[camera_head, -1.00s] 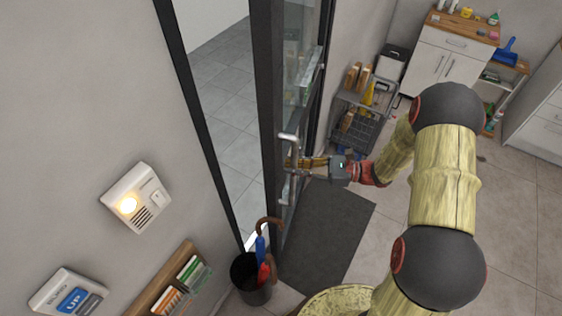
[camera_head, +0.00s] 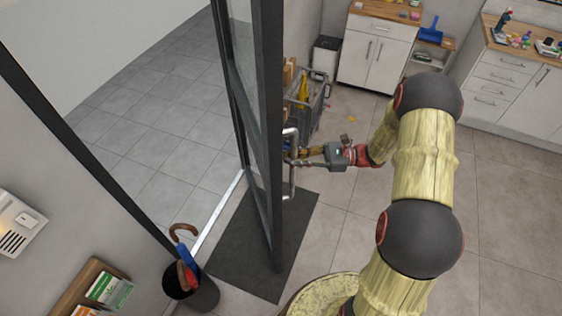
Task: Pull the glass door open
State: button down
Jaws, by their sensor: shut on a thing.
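The glass door (camera_head: 267,120) has a dark frame and stands swung open into the room, seen nearly edge-on. A wide doorway gap lies to its left. Its metal bar handle (camera_head: 291,190) is upright on the door's right side. My gripper (camera_head: 298,160) is shut on the handle at about its middle. The fingertips are small in the view and partly merge with the handle. My arm reaches to the handle from the right.
A dark mat (camera_head: 235,250) lies under the door. A black bin with umbrellas (camera_head: 200,292) stands by the doorway's near side. A grey cart (camera_head: 310,105) stands behind the door. White cabinets (camera_head: 375,55) line the back. The floor at right is clear.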

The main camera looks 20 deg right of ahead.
jog(key=shift+d, duration=0.7)
jog(key=c, duration=1.8)
grip_release()
jog(key=shift+o, duration=0.2)
jog(key=v, duration=1.2)
